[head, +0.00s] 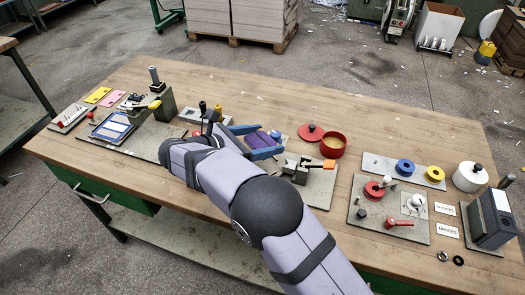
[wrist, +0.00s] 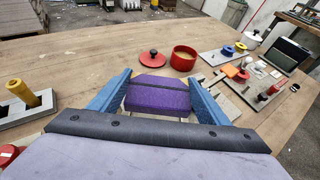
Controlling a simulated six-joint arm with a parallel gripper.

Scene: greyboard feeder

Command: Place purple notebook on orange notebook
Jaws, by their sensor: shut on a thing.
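My gripper (head: 268,138) is over the middle of the workbench, its blue fingers on either side of the purple notebook (head: 256,139). In the wrist view my gripper (wrist: 160,78) is shut on the purple notebook (wrist: 157,97), which lies flat between the fingers with a crease or edge across it. I cannot make out an orange notebook for certain. A yellow flat piece (head: 97,95) and a pink flat piece (head: 112,98) lie side by side at the far left of the bench. My arm hides part of the bench below the gripper.
A red pot (head: 333,146) and red lid (head: 311,132) stand right of my gripper. A grey clamp fixture with an orange tip (head: 328,164) is close by. A blue-framed tray (head: 113,128) and a grey block (head: 163,106) stand on the left. The bench's back strip is clear.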

